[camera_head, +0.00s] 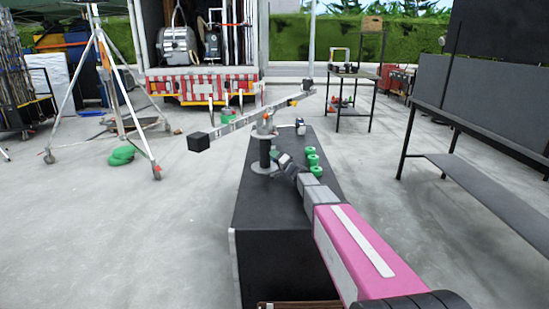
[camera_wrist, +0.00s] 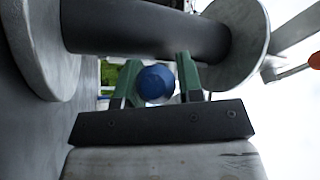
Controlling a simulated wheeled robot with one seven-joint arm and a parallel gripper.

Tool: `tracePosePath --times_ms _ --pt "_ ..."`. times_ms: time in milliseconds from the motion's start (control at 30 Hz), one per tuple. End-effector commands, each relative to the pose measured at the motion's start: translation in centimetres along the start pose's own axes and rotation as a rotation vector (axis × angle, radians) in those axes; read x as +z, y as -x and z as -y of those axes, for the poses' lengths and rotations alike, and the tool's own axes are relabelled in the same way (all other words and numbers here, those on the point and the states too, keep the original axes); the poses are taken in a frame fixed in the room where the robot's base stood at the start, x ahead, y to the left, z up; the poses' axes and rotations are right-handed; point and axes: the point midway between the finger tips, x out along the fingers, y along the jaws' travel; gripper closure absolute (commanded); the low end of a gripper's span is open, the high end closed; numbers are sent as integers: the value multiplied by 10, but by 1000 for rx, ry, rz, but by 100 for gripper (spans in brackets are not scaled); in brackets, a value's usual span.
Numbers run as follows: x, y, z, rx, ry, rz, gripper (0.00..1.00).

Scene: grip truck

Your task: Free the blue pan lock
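A blue round knob (camera_wrist: 155,84), which I take for the pan lock, lies between the two green fingers of my gripper (camera_wrist: 160,72) in the wrist view. It nearly fills the gap, but I cannot tell whether the fingers press on it. A dark post (camera_wrist: 150,28) between two pale discs crosses just beyond the fingers. In the head view the same post (camera_head: 264,151) stands upright on the black case (camera_head: 275,207) and carries a long pale beam (camera_head: 240,121). My gripper (camera_head: 279,156) is at the post's right side there. The knob cannot be made out in that view.
A black block (camera_head: 198,142) hangs on the beam's near left end. Several green rolls (camera_head: 313,160) and a small bottle (camera_head: 300,126) stand on the case, right of the post. A tripod stand (camera_head: 112,90) is at left, a long bench (camera_head: 480,180) at right. Floor beside the case is clear.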

Motion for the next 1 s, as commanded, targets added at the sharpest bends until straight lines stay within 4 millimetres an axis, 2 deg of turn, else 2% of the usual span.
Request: tracePosePath --times_ms 467,1000 --pt "0 0 3 19 -20 6 46" --pt "-4 0 17 232 -231 66 46"
